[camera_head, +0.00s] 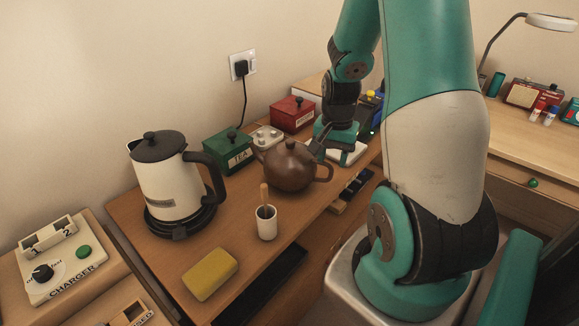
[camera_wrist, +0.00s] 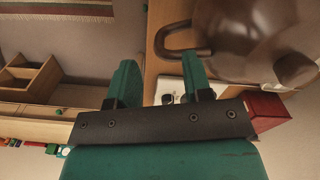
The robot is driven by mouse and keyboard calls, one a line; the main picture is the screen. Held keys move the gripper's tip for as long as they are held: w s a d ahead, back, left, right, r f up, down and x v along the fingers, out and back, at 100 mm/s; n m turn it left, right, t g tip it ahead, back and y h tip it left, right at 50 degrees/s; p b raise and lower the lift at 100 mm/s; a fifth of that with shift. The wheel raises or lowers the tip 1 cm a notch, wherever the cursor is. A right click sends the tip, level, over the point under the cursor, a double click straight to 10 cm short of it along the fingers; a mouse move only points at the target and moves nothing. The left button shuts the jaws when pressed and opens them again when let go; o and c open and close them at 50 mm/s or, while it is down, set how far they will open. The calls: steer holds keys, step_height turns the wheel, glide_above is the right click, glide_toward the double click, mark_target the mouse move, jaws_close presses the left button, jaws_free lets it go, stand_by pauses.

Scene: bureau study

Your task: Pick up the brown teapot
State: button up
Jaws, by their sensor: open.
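The brown teapot (camera_head: 289,168) stands upright on the wooden desk (camera_head: 318,203), its spout to the left and its loop handle to the right. My gripper (camera_head: 333,148) is just to the right of the teapot, near the handle side. In the wrist view the teapot (camera_wrist: 250,40) fills the upper right, with its handle reaching left, ahead of the right finger. My gripper (camera_wrist: 160,78) is open there with nothing between its two green fingers. Whether a finger touches the teapot cannot be told.
A white kettle (camera_head: 166,180) stands left of the teapot, with a green tea box (camera_head: 228,150) and a red box (camera_head: 292,114) behind. A white cup (camera_head: 266,223) with a stick and a yellow sponge (camera_head: 210,274) lie in front.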

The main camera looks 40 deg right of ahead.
mark_target(330, 181)
steer(key=shift+d+f, duration=0.1)
steer(key=shift+f, duration=2.95)
jaws_close()
